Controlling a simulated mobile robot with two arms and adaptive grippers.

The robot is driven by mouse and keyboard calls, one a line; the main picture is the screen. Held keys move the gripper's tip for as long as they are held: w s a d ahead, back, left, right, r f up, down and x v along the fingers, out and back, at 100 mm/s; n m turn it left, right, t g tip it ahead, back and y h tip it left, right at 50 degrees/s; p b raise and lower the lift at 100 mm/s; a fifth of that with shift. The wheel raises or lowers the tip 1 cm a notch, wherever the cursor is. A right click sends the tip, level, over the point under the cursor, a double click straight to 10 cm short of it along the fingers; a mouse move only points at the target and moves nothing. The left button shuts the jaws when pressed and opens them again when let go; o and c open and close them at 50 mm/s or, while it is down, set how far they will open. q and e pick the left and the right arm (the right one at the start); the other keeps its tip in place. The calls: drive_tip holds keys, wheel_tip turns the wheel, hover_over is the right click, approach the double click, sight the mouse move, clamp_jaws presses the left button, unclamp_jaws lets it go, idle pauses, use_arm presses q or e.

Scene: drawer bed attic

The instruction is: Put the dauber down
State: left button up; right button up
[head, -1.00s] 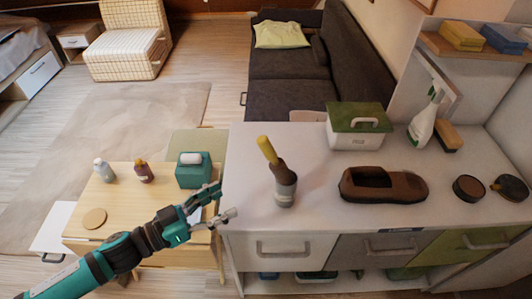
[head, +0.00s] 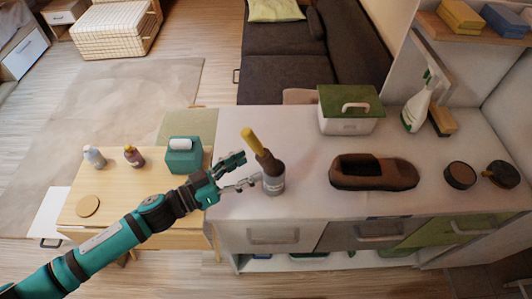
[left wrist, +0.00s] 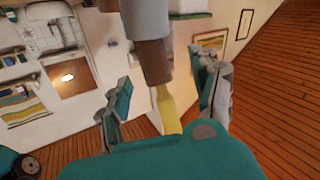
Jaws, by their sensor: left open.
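A tall piece stands on the white counter top (head: 310,195): a yellow stick-like top (head: 252,141), a brown middle (head: 267,162) and a grey cup-like base (head: 273,183). The yellow part leans left; it looks like the dauber's handle, though I cannot be sure. My left gripper (head: 243,171) is open just left of this piece. In the left wrist view the yellow part (left wrist: 167,110), brown part (left wrist: 153,62) and grey base (left wrist: 146,18) appear between the spread fingers, with no clear contact. My right gripper is out of view.
A brown shoe (head: 373,172), a round tin (head: 460,175), a dark disc with a knob (head: 501,174), a green-lidded box (head: 350,110) and a spray bottle (head: 417,108) stand to the right. A lower wooden table (head: 120,205) holds a teal box (head: 184,157) and small bottles.

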sight(267, 153)
use_arm(q)
drive_tip(key=p+x, duration=0.1)
drive_tip(key=x, duration=0.1)
drive_tip(key=p+x, duration=0.1)
drive_tip(key=x, duration=0.2)
drive_tip(key=shift+s+d, duration=0.25)
drive_tip(key=shift+d, duration=0.2)
drive_tip(key=shift+w+d+f, duration=0.1)
drive_tip(key=shift+d, duration=0.1)
drive_tip(key=shift+a, duration=0.1)
clamp_jaws()
drive_tip(key=shift+r, duration=0.4)
wheel_tip(267, 153, up, 3)
drive_tip(key=shift+r, duration=0.1)
drive_tip(key=s+a+b, duration=0.2)
drive_tip(key=s, duration=0.5)
drive_tip(key=s+a+r+b, duration=0.1)
drive_tip(key=s+a+b, duration=0.1)
drive_tip(key=s, duration=0.6)
drive_tip(key=shift+a, duration=0.3)
